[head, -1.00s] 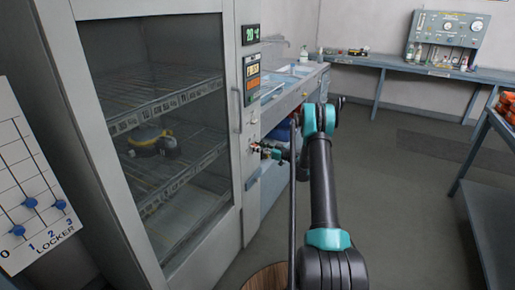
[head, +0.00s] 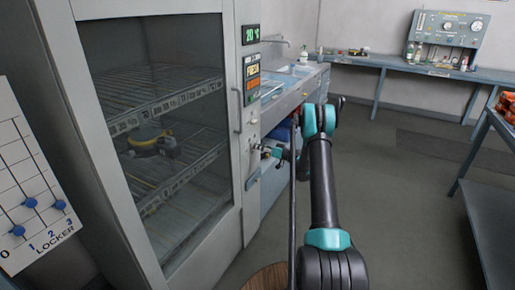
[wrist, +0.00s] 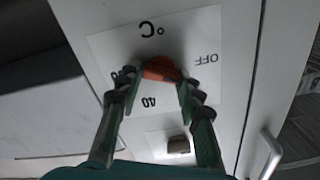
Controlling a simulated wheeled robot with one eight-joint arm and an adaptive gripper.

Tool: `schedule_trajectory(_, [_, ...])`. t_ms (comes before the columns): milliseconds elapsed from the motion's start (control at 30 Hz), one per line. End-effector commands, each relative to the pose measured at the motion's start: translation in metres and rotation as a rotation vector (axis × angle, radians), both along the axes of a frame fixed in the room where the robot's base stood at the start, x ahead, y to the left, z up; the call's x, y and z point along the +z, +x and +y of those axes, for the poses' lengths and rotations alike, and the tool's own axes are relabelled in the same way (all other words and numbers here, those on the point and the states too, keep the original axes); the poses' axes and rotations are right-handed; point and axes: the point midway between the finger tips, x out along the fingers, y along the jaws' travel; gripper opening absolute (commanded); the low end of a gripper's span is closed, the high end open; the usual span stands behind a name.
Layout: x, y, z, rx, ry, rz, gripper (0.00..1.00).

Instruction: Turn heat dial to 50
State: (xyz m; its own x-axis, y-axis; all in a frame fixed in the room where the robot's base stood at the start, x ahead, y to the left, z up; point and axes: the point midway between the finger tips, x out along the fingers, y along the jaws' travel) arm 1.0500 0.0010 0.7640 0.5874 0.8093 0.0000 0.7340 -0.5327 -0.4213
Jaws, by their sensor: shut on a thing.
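The heat dial (wrist: 160,68) is a red-orange knob on a white label plate, upside down in the wrist view. The plate (wrist: 205,30) bears "°C", "OFF" and "40"; another mark at the left is partly hidden by a finger. My gripper (wrist: 158,82) is shut on the dial, one finger on each side. In the head view my gripper (head: 264,150) is at the front panel right of the cabinet's glass door, where the dial is too small to read. The green display (head: 250,35) above appears to read 20 °C.
The door handle (wrist: 270,152) is close to the right finger. A yellow and black device (head: 150,139) rests on a shelf inside the cabinet. A sink counter (head: 290,85) stands behind my arm.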

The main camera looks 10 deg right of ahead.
Motion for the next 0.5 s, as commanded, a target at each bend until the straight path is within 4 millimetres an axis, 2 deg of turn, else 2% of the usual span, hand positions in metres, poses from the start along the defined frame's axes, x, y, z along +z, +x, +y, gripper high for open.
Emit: schedule_trajectory(500, [-0.0018,0.0014,-0.0019,-0.001,0.288,0.398,0.07])
